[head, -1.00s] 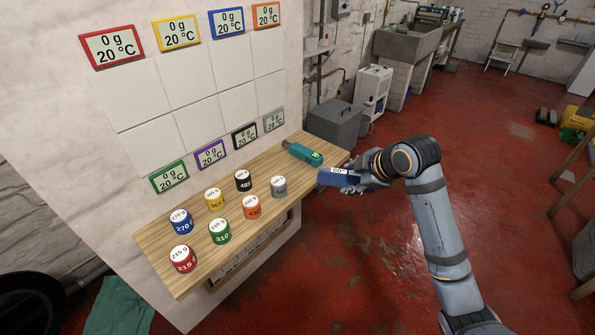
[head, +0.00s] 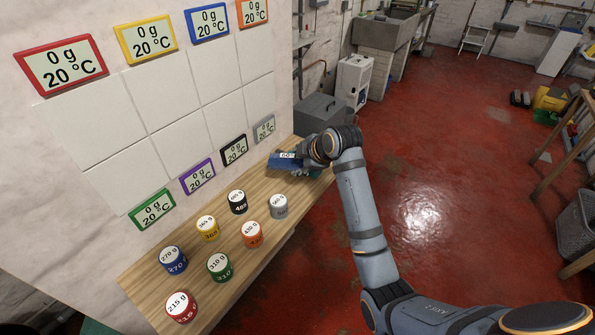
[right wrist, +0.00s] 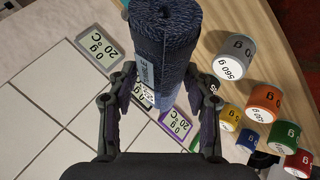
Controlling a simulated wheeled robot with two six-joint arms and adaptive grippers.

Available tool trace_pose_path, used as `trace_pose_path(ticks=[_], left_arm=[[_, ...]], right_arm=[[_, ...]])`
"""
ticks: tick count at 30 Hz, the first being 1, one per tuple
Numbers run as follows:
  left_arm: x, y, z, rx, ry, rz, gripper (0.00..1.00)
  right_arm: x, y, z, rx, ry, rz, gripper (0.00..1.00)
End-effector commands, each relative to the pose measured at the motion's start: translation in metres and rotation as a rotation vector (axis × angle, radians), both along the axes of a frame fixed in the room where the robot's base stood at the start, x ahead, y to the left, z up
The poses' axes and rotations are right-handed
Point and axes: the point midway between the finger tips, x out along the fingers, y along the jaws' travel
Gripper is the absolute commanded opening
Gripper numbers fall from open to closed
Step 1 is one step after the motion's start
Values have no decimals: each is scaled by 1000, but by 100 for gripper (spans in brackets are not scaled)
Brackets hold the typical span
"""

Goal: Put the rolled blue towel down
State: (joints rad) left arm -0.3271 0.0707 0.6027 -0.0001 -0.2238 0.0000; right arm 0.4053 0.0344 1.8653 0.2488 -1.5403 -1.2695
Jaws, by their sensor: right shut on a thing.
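The rolled blue towel (head: 283,161) is held by my right gripper (head: 303,160) above the far right end of the wooden shelf (head: 187,238). In the right wrist view the towel (right wrist: 166,38) is a dark blue textured roll with a pale label, between the two fingers of my right gripper (right wrist: 158,92). I cannot tell whether the towel touches the shelf. My left gripper is not in view.
Several coloured weights stand on the shelf, the grey one (head: 279,207) and black one (head: 238,202) nearest the towel. Display panels and white tiles (head: 168,96) cover the wall behind. A grey box (head: 318,114) stands beyond the shelf.

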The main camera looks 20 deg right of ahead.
Motion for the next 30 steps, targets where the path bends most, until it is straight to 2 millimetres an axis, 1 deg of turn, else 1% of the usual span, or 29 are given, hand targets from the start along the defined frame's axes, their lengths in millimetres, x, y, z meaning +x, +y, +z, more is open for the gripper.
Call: trace_pose_path(ticks=[1, 3, 6, 8, 11, 14, 16, 17, 19, 22, 24, 30], left_arm=[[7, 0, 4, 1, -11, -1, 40], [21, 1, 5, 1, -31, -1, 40], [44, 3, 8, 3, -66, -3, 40], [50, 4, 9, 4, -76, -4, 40], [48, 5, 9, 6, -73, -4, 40], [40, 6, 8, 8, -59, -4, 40], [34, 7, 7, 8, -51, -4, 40], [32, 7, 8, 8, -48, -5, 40], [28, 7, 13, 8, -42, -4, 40], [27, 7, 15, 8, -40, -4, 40], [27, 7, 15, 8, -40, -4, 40], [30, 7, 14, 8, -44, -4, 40]], right_arm=[[14, -5, -5, -1, 3, -3, 15], [25, -8, -24, 1, 5, -2, 15], [40, -12, -42, 1, 1, -2, 15], [46, -14, -49, 1, 0, 0, 15], [52, -15, -56, 2, -1, 0, 15], [53, -15, -58, 1, -2, 1, 15], [56, -17, -62, 1, 0, 0, 15], [58, -18, -66, 2, 0, -1, 15], [56, -17, -78, 2, 3, 0, 15], [57, -17, -90, 1, 0, 0, 15], [57, -17, -94, 1, -1, 0, 15], [57, -17, -94, 1, -2, -1, 15]])
